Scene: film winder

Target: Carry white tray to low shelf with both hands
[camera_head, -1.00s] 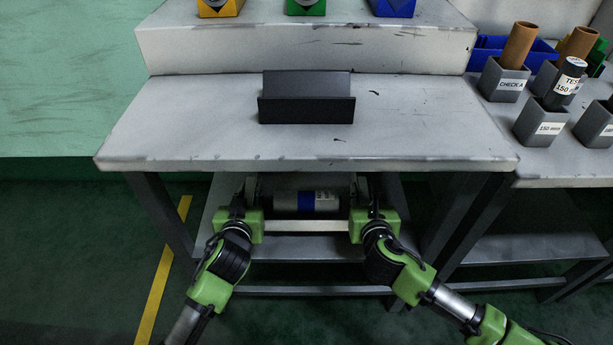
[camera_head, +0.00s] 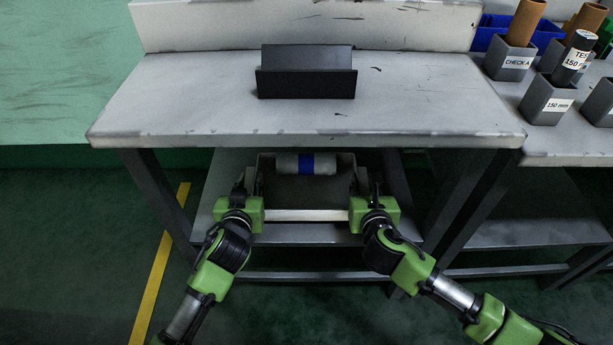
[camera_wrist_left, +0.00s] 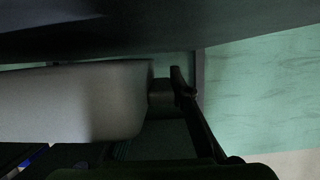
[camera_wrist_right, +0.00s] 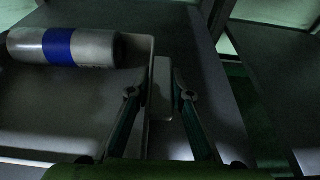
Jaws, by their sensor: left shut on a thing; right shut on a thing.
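The white tray (camera_head: 290,215) is under the tabletop, over the low shelf (camera_head: 325,240); I cannot tell whether it touches the shelf. A white-grey cylinder with a blue band (camera_head: 325,163) lies across the tray's far end. My left gripper (camera_head: 240,188) is shut on the tray's left side and my right gripper (camera_head: 374,190) on its right side. In the right wrist view, the fingers (camera_wrist_right: 158,92) flank a tab on the tray's side, and the cylinder (camera_wrist_right: 95,47) shows in the tray. The left wrist view shows the tray wall (camera_wrist_left: 75,100) and is dark.
The tabletop (camera_head: 200,110) overhangs the tray, with a black holder (camera_head: 305,83) on it. Table legs (camera_head: 160,200) stand on both sides. Grey holders with tubes (camera_head: 547,100) stand on the table at right. A yellow floor line (camera_head: 160,270) runs at left.

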